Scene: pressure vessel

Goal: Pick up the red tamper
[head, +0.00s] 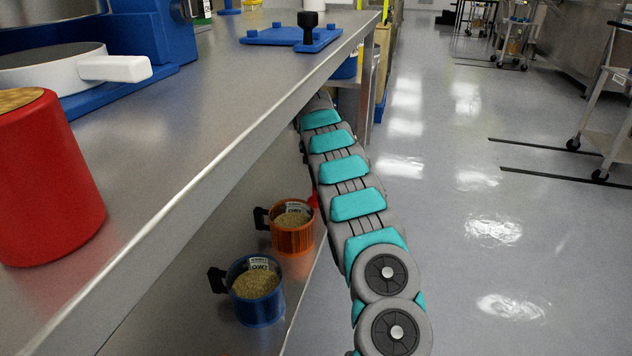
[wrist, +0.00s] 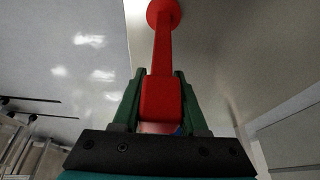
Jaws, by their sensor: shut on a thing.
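The red tamper (wrist: 161,97) shows in the wrist view, with a block-like handle, a narrow stem and a round end at the top of the picture. My gripper (wrist: 161,85) is shut on its handle, with one green finger on each side. In the head view my gripper is hidden behind my arm and the counter edge. A small bit of red (head: 313,200) beside my arm may be part of the tamper. I cannot tell whether the tamper's round end touches a surface.
An orange cup (head: 292,238) and a blue cup (head: 259,309), both filled with grains, stand on the lower shelf left of my arm. The counter (head: 215,110) overhangs them. On it are a red container (head: 45,185) and a blue plate (head: 275,36).

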